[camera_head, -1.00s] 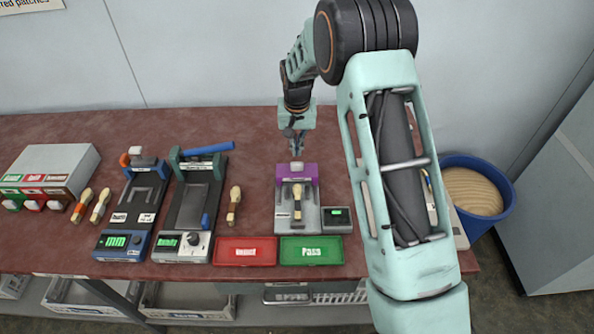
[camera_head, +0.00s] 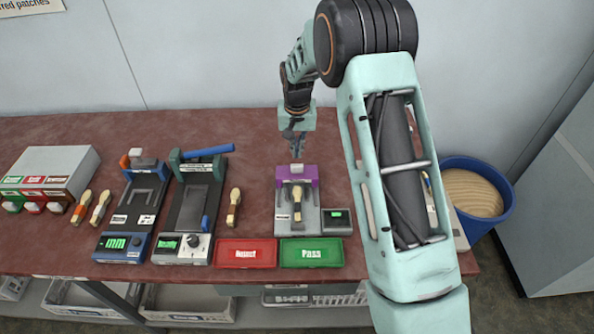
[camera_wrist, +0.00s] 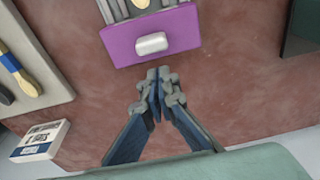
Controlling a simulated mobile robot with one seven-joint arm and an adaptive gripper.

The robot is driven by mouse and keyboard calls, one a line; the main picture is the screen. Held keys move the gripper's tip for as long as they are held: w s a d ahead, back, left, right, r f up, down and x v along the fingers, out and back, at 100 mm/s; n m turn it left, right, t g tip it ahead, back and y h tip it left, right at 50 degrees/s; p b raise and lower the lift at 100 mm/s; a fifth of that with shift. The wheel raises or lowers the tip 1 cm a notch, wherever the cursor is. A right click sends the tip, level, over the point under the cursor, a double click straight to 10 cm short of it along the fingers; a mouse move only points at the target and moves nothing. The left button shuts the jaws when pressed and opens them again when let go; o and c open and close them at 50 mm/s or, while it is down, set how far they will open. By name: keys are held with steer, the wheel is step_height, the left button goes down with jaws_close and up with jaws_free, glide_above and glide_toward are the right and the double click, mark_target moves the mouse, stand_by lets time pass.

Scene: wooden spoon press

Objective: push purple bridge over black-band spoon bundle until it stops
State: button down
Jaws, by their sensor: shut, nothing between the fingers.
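The purple bridge (camera_head: 310,172) spans the back end of a grey press (camera_head: 283,222), with a pale knob (camera_head: 297,169) on it. A pale wooden spoon shape (camera_head: 297,203) lies along the press in front of the bridge; no black band can be made out. My gripper (camera_head: 298,156) is shut and empty just behind the bridge. In the wrist view the bridge (camera_wrist: 183,28) is at the top with its white knob (camera_wrist: 151,43), and my closed fingertips (camera_wrist: 158,72) point at it, with a small gap showing. Most of the spoons are cut off above.
A small display box (camera_head: 337,229) adjoins the press on the right. The red tray (camera_head: 226,254) and green Pass tray (camera_head: 290,262) lie in front. Two other presses (camera_head: 110,243) (camera_head: 166,247) stand left. A white labelled block (camera_wrist: 40,141) lies behind, left in the wrist view.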

mark_target(297, 166)
steer(key=shift+f, duration=0.1)
steer(key=shift+f+b, duration=0.85)
steer(key=shift+f, duration=0.2)
steer(key=shift+s+b, duration=0.45)
steer(key=shift+s, duration=2.4)
steer(key=shift+w, duration=0.15)
steer(key=shift+w, duration=0.5)
step_height(297, 166, up, 7)
steer(key=p, duration=0.3)
